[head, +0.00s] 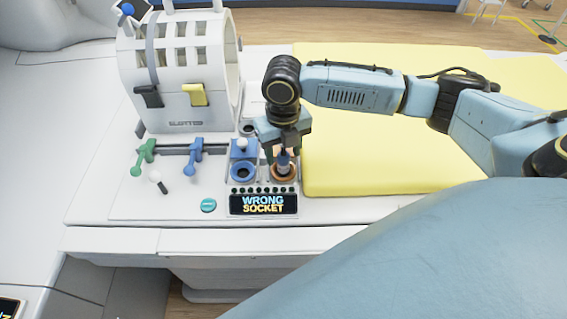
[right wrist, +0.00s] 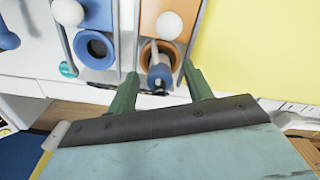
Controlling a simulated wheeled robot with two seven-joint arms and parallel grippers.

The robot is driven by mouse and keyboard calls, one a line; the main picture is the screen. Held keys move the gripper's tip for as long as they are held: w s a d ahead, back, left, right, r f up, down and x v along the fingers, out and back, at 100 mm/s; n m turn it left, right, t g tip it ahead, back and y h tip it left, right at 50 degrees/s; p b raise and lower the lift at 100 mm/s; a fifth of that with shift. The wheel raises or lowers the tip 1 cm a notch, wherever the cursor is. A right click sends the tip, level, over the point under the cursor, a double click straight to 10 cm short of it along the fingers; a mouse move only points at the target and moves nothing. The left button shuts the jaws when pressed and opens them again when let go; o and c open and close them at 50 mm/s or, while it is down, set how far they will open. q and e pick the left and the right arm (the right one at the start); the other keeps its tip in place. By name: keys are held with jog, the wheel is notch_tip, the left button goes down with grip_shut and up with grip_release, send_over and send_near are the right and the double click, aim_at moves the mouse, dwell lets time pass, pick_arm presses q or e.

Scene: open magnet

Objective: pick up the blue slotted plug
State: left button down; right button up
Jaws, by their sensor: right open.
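The blue slotted plug (head: 284,159) stands in the orange-brown ringed socket (head: 285,177) on the white console. In the right wrist view the plug (right wrist: 160,72) shows as a blue-grey post with a darker tip, inside the orange socket (right wrist: 147,54). My right gripper (head: 283,142) is open and points down over the plug. In the right wrist view its two green fingers (right wrist: 161,88) stand apart on either side of the plug; I cannot tell whether they touch it. The blue ringed socket (head: 243,179) on the left looks empty. My left gripper is not in view.
A display (head: 263,204) in front of the sockets reads "WRONG SOCKET". Green (head: 144,156) and blue (head: 194,158) levers and a teal button (head: 208,205) lie left. A white ring-shaped machine (head: 185,70) stands behind. A yellow pad (head: 380,165) lies right.

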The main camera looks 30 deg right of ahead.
aim_at(283, 159)
notch_tip(283, 159, down, 3)
jog(key=shift+r, duration=0.15)
jog(key=shift+f, duration=0.2)
grip_shut()
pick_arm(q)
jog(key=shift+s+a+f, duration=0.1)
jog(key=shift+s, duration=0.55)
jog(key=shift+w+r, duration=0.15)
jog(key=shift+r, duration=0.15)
pick_arm(e)
notch_tip(283, 159, up, 10)
